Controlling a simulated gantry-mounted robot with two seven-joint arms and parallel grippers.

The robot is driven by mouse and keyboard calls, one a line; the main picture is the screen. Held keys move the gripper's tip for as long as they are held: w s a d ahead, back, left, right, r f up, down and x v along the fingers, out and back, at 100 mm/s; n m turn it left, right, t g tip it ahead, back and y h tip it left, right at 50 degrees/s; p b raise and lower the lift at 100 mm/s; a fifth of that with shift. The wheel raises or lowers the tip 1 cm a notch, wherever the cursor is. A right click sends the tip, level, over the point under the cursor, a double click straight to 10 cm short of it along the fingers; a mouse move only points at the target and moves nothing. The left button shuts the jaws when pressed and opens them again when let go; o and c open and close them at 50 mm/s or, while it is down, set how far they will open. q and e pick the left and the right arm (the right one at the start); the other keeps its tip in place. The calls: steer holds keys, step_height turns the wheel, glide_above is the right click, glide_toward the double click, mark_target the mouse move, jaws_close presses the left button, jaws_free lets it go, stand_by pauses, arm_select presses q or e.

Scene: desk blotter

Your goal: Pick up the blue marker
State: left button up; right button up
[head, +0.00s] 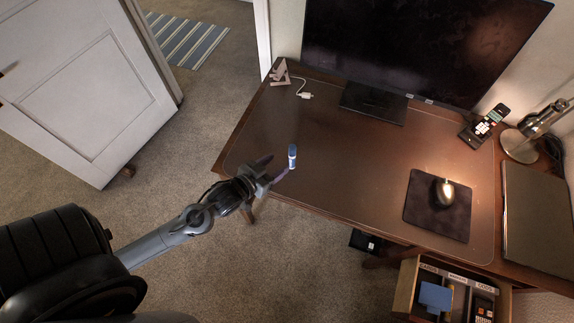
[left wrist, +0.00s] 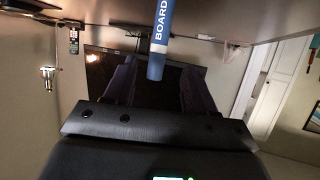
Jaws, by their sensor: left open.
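The blue marker (head: 292,157) stands upright near the front left edge of the desk blotter in the head view. In the left wrist view the marker (left wrist: 160,40) hangs down from the top of the picture, with white "BOARD" lettering on it. Its lower end shows between the two dark fingers of my left gripper (left wrist: 156,84). In the head view my left gripper (head: 274,167) is open, just left of the marker, with its fingers pointing toward it. I cannot tell whether a finger touches the marker. My right gripper is not in view.
A monitor (head: 425,45) stands at the back of the desk (head: 350,165). A phone (head: 484,127), lamp (head: 520,145) and mouse (head: 444,192) on a dark mousepad (head: 425,217) are to the right. An open drawer (head: 405,287) juts out in front. The blotter's middle is clear.

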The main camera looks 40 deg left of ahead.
mark_target(292, 159)
arm_select(q)
steer(key=shift+w+f+b, duration=0.3)
steer(key=shift+w+f, duration=0.05)
steer(key=shift+f, duration=0.4)
steer(key=x, duration=0.4)
steer(key=shift+w, duration=0.15)
steer(key=shift+f+b+x, duration=0.1)
steer(key=shift+b+x, duration=0.1)
steer(key=shift+x, duration=1.2)
steer(key=shift+f+b+x, duration=0.15)
steer(key=shift+x, duration=1.3)
steer(key=shift+d, duration=0.1)
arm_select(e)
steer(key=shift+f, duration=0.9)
arm_select(q)
jaws_close()
steer(key=shift+r, duration=0.1)
